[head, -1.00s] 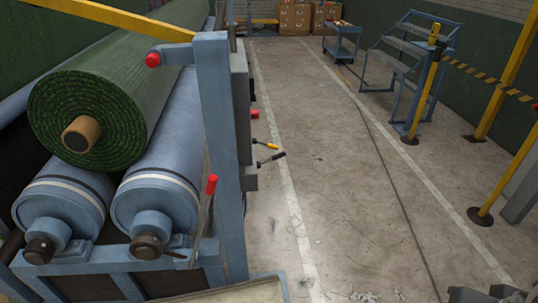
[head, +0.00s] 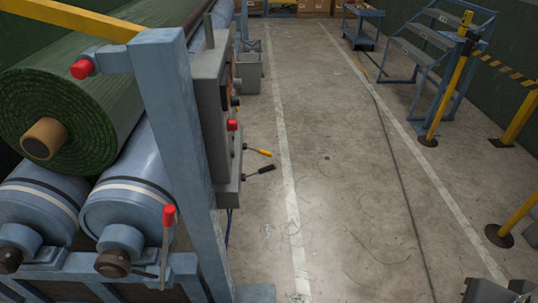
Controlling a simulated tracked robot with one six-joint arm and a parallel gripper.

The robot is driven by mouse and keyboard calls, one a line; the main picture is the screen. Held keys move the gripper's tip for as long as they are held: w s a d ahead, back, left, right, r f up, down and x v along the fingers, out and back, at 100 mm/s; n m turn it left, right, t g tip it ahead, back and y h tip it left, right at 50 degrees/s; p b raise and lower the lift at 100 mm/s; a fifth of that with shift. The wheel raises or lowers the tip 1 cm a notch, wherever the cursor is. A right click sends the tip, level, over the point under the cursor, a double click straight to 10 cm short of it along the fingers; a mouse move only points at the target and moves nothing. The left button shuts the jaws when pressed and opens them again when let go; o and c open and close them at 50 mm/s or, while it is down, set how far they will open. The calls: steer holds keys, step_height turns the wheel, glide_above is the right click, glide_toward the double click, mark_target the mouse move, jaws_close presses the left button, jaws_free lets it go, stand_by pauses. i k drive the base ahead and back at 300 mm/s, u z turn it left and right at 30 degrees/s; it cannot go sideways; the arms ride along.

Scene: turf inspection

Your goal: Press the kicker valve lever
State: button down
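Several levers show on the turf roll machine, and no label tells which is the kicker valve lever. A yellow-tipped lever (head: 259,152) and a black-tipped lever (head: 261,170) stick out to the right from a grey control box (head: 228,190) on the machine's side. A red-handled lever (head: 168,225) stands upright in front of the lower roller, left of the blue post. A grey metal part at the bottom right edge (head: 497,292) looks like the end of my arm with my gripper. It is mostly cut off, its fingers cannot be made out, and it is far from the levers.
The green turf roll (head: 75,110) rests on blue rollers (head: 130,200) behind a blue upright post (head: 180,120). The concrete aisle (head: 340,180) to the right is clear. Yellow posts (head: 450,85), blue steps (head: 440,50) and a blue cart (head: 362,25) stand along the right and back.

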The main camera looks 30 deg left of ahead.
mark_target(261, 151)
steer(key=z, duration=0.05)
steer(key=i, duration=2.85)
steer(key=u, duration=2.9)
